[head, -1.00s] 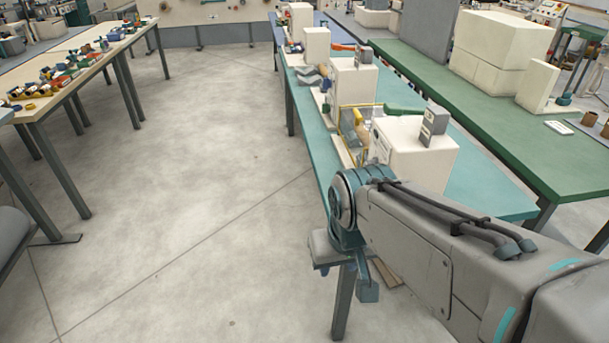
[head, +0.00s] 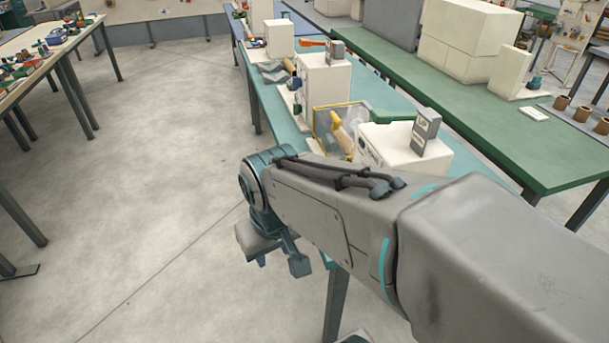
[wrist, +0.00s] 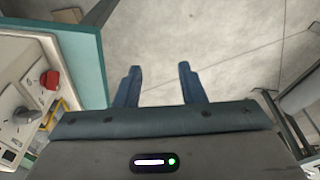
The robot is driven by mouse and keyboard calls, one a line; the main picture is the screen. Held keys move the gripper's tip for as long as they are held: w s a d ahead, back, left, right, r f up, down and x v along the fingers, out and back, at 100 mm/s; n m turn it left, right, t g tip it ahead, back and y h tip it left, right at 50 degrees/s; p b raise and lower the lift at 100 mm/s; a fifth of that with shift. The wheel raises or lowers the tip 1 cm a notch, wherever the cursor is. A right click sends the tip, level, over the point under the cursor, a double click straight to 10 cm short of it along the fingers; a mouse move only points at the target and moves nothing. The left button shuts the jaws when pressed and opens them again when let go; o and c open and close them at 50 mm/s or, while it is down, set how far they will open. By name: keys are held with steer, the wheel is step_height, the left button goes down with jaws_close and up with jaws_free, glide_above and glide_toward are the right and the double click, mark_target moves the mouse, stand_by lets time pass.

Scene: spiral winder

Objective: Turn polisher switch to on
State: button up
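The nearest white machine (head: 405,146) stands on the teal bench with a grey block on top, and my arm hides its lower part. My gripper (head: 282,262) hangs low by the near end of the bench. In the wrist view its two fingers (wrist: 160,84) are apart with bare floor between them, to the right of the panel and touching nothing.
The teal bench (head: 262,108) runs back with more white machines on it; its edge (wrist: 91,55) lies between panel and fingers. A yellow-framed guard (head: 322,122) stands beside the nearest machine. A green bench (head: 480,140) is at the right. Open floor (head: 150,190) lies left.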

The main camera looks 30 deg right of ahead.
steer(key=w+d+f+n+g+h+p, duration=0.1)
steer(key=w+d+f+n+g+h, duration=0.2)
steer(key=w+d+f+n+h, duration=0.7)
steer(key=w+d+f+n+g+h, duration=0.3)
steer(key=w+f+n+g+h, duration=0.25)
steer(key=n, duration=0.75)
steer(key=s+d, duration=0.1)
steer(key=d, duration=0.3)
steer(key=d+t+h+p, duration=0.1)
steer(key=d, duration=0.3)
steer(key=s+d+r+t+h+p, duration=0.1)
steer(key=d, duration=0.4)
steer(key=shift+s+d, duration=0.1)
steer(key=shift+s, duration=0.2)
steer(key=shift+f, duration=0.1)
steer(key=shift+c, duration=0.3)
jaws_close()
